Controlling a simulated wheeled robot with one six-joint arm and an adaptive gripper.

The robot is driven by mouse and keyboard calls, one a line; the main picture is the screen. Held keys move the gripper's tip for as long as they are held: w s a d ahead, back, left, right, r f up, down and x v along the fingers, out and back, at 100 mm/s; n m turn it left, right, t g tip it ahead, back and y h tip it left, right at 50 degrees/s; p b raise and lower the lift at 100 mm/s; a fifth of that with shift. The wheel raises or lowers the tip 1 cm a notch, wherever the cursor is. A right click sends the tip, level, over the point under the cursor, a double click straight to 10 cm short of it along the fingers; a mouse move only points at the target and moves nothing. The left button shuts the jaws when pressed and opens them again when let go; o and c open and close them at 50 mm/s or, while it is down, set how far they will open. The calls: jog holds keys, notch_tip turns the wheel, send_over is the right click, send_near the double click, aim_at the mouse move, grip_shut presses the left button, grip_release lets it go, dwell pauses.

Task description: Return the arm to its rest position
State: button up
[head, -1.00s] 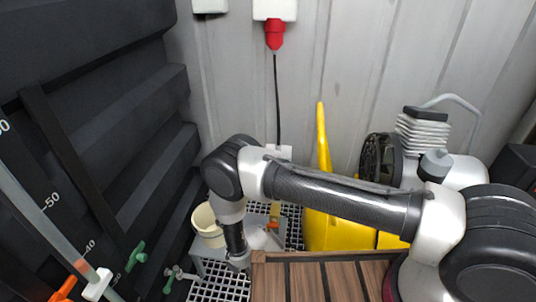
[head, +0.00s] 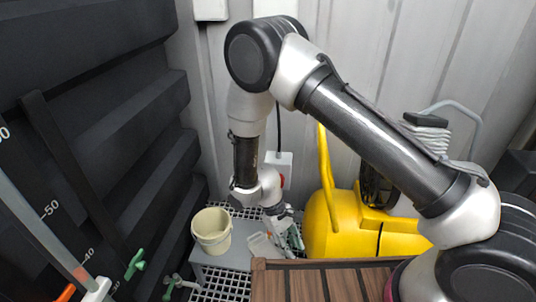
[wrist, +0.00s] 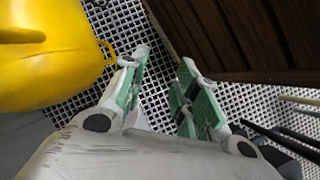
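My arm rises from the lower right, bends at a high elbow and hangs down at the centre of the head view. My gripper (head: 293,238) is at its lower end, low above the grating and right of a cream bucket (head: 211,232). In the wrist view my gripper (wrist: 164,60) shows two green-padded fingers spread apart. Nothing is between them except the white grating (wrist: 158,83) seen below.
The bucket stands on a grey bench (head: 215,256) beside a small pale container (head: 262,246). A yellow compressor (head: 345,225) stands close to the right of my gripper. A slatted brown wooden surface (head: 345,283) lies in front. A black ribbed tank (head: 120,120) fills the left.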

jog(key=w+d+r+m+y, duration=0.1)
jog(key=d+r, duration=0.4)
jog(key=r, duration=0.8)
jog(key=w+d+r+m+y, duration=0.15)
jog(key=d+r, duration=0.35)
jog(key=r, duration=0.7)
jog(key=s+d+r+m+t+y, duration=0.1)
jog(key=s+d+r+m+t, duration=0.2)
jog(key=d+r, duration=0.6)
jog(key=s+d+r+m+t, duration=0.3)
jog(key=s+d+r+t, duration=0.2)
jog(key=d+r, duration=0.5)
notch_tip(320, 180, up, 4)
jog(key=s, duration=0.2)
jog(key=shift+s+d+f+y, duration=0.2)
jog(key=shift+s+f+y, duration=0.05)
jog(key=shift+s+y, duration=0.15)
